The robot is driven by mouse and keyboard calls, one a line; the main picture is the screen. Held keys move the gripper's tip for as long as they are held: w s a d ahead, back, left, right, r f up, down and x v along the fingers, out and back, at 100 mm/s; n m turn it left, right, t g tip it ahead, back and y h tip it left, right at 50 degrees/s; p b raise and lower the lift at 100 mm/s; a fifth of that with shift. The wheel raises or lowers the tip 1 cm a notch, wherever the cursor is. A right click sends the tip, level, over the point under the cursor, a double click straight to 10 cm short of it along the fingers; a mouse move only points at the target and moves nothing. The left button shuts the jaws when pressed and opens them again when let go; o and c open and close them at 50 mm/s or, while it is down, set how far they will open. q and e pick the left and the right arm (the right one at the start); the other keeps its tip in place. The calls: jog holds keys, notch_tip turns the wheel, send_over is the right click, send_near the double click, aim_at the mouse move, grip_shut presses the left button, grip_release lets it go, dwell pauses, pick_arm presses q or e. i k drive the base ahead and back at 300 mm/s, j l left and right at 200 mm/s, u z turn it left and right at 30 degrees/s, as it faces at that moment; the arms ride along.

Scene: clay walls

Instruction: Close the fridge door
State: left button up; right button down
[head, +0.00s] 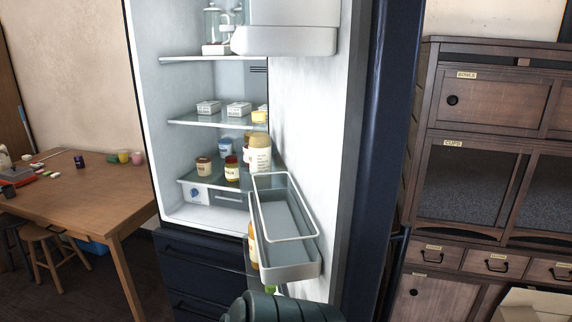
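The fridge (148,110) stands in the middle of the head view with its lit white interior showing. Its door (335,150) is wide open on the right side, with the white inner face turned toward the compartment and a dark blue edge. The door carries a white bin at the top and a grey bin (290,262) lower down. A dark green ribbed part at the bottom centre looks like part of my arm, in front of the lower door. I see no fingertips of either gripper.
Shelves inside hold white boxes (238,109), jars (231,168) and glass containers. Dark blue drawers (200,262) lie below. A wooden table (90,190) with small items and stools stands left. A wooden cabinet (490,110) stands right, close beyond the door.

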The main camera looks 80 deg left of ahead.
aim_at(341, 75)
jog(key=i+u, duration=0.15)
jog(key=u, duration=0.3)
jog(key=i+u, duration=0.1)
jog(key=u, duration=0.35)
jog(key=i+l+u, duration=0.1)
jog(key=u, duration=0.35)
jog(key=i+l+u, duration=0.15)
jog(key=u, duration=0.3)
jog(key=l+u, duration=0.15)
jog(key=u, duration=0.3)
jog(key=i+l+u, duration=0.15)
jog(key=u, duration=0.25)
jog(key=i+l+u, duration=0.15)
jog(key=u, duration=0.2)
jog(key=i+l+u, duration=0.1)
jog(key=l+u, duration=0.3)
jog(key=i+l+u, duration=0.1)
jog(key=u, duration=0.25)
jog(key=k+l, duration=0.25)
jog(key=k, duration=0.25)
jog(key=j+z, duration=0.05)
